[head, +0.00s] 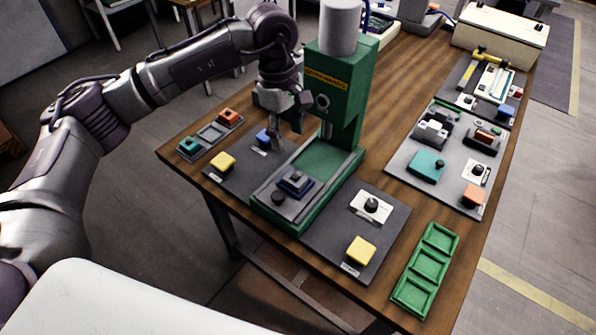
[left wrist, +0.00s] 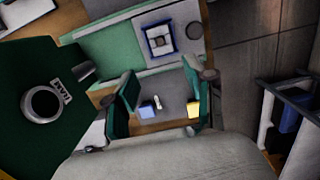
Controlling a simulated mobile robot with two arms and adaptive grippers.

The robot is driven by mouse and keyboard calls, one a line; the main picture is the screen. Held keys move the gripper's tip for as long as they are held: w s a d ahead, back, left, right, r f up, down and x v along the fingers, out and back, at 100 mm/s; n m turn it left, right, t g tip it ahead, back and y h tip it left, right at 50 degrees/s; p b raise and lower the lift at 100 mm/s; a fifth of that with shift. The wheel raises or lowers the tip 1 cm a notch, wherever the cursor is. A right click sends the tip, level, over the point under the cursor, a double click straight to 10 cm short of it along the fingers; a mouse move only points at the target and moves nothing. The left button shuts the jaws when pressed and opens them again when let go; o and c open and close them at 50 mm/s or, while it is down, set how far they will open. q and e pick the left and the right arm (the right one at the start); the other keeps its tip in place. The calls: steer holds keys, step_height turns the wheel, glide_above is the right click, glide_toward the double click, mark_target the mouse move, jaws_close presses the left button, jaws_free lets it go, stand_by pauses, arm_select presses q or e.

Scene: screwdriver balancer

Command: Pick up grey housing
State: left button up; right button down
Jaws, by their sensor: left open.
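A small grey part that looks like the grey housing sits in a dark blue square fixture (head: 296,183) on the grey plate of the green press (head: 342,85). The fixture also shows at the top of the left wrist view (left wrist: 158,40). Dark grey parts (head: 433,130) lie on the right-hand mat; I cannot tell whether one of them is the housing. My left gripper (head: 285,132) is open and empty, beside the press column, behind the fixture and above the table. Its two fingers (left wrist: 158,98) frame a blue block on the mat below. My right gripper is not in view.
A blue block (head: 264,136) and a yellow block (head: 223,161) sit on the left mat, near a small tray (head: 211,133). A green three-compartment tray (head: 427,270) stands empty at the front right. Another yellow block (head: 361,250) sits at the front.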

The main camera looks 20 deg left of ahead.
arm_select(q)
steer(key=p, duration=0.1)
glide_above(296, 176)
steer(key=a, duration=0.1)
step_height(296, 176, down, 5)
steer(key=shift+a+f, duration=0.1)
steer(key=shift+a, duration=0.05)
steer(key=f, duration=0.1)
steer(key=f+p, duration=0.1)
steer(key=shift+d+f, duration=0.25)
steer(key=shift+f, duration=0.15)
steer(key=f, duration=0.1)
steer(key=f+p, duration=0.2)
steer(key=shift+s+d+f, duration=0.1)
steer(key=shift+d+f, duration=0.2)
steer(key=shift+f, duration=0.4)
jaws_close()
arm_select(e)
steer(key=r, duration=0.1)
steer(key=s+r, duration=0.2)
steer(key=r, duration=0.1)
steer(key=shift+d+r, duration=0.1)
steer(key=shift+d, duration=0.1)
